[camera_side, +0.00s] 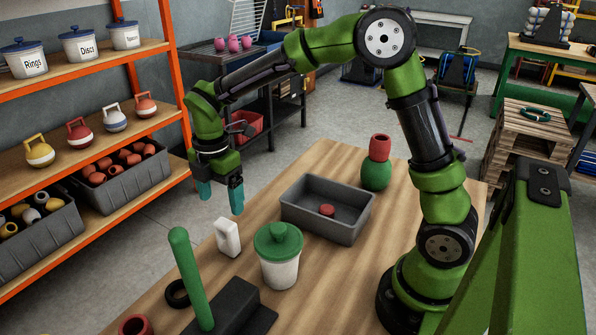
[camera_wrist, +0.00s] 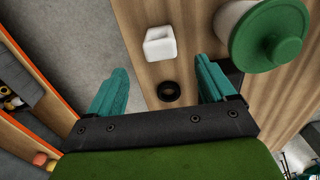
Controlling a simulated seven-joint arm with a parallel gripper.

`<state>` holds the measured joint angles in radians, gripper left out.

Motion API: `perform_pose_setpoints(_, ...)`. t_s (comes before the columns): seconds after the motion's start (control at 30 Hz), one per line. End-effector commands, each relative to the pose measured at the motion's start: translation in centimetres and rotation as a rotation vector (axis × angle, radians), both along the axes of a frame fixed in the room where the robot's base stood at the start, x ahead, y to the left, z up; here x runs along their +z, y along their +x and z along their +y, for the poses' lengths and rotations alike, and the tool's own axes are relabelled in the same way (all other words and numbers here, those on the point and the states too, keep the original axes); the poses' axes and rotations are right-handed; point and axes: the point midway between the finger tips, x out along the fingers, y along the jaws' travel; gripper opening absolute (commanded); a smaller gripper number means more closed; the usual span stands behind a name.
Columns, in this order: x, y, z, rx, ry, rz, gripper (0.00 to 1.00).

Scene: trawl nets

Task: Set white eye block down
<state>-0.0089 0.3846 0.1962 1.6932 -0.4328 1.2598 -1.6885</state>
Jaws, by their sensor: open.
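The white eye block (camera_side: 228,237) stands on the wooden table near its left edge, left of the white jar with the green lid. It also shows in the wrist view (camera_wrist: 159,44), above the black ring. My gripper (camera_side: 219,192) is above and slightly left of the block, apart from it. In the wrist view my gripper (camera_wrist: 165,92) has its two teal fingers spread wide with nothing held between them.
A white jar with a green lid (camera_side: 279,258) stands close right of the block. A grey tray (camera_side: 348,232) holds a red piece. A green peg (camera_side: 190,275) rises from a dark base at the front. A black ring (camera_side: 177,294) lies nearby. Orange-framed shelves (camera_side: 95,70) stand left.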

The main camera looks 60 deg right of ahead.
Motion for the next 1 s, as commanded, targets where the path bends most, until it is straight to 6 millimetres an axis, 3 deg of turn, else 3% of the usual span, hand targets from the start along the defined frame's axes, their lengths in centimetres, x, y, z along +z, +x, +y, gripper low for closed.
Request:
perform_pose_setpoints(0.17,2.4,-1.2,-0.4,-0.128,0.011,-0.045,0.83)
perform_pose_setpoints(0.27,5.0,-3.4,-1.0,-0.349,0.043,-0.113,0.83)
perform_pose_setpoints(0.5,9.9,-10.9,-2.7,-1.068,0.27,-0.27,0.83)
perform_pose_setpoints(0.73,10.8,-16.6,-3.6,-1.626,0.573,-0.288,0.83)
perform_pose_setpoints(1.0,10.5,-18.5,-3.7,-1.847,0.721,-0.249,0.83)
